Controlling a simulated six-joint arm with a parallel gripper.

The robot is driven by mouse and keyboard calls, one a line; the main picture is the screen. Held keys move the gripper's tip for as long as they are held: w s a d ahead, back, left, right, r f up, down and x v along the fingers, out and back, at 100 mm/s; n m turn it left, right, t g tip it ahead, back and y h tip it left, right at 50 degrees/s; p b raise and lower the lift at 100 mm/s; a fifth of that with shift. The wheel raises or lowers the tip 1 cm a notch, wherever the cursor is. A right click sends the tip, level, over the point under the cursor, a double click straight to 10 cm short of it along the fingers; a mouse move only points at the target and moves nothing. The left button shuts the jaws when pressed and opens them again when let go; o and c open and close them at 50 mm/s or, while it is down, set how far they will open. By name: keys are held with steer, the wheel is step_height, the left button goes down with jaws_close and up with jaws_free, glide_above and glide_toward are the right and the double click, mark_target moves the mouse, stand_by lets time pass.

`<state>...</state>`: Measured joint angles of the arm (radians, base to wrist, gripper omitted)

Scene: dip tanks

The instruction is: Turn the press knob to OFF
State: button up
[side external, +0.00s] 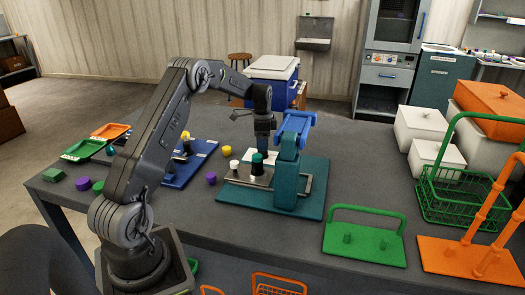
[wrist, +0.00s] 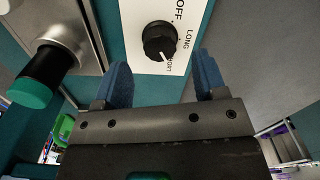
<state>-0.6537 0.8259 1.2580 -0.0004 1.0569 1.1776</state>
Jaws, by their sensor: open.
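The press knob (wrist: 159,41) is round and black, on a white label plate (wrist: 138,18) with OFF, LONG and a partly hidden word that looks like SHORT. Its white pointer line aims down-right, at that last word, away from OFF. My gripper (wrist: 162,72) is open, its two blue fingers apart on either side below the knob, with nothing between them. In the side view my gripper (side external: 263,145) points down over the teal press (side external: 288,180), in front of the white plate. The knob cannot be made out there.
A black post with a teal cap (wrist: 32,92) stands left of the knob; it also shows in the side view (side external: 257,165). A blue board (side external: 185,165), a purple knob (side external: 211,178), a green rack (side external: 365,240) and a green basket (side external: 460,190) share the table.

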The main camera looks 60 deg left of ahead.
mark_target(262, 153)
steer(key=shift+f, duration=2.05)
steer(key=shift+c, duration=0.2)
steer(key=c, duration=0.9)
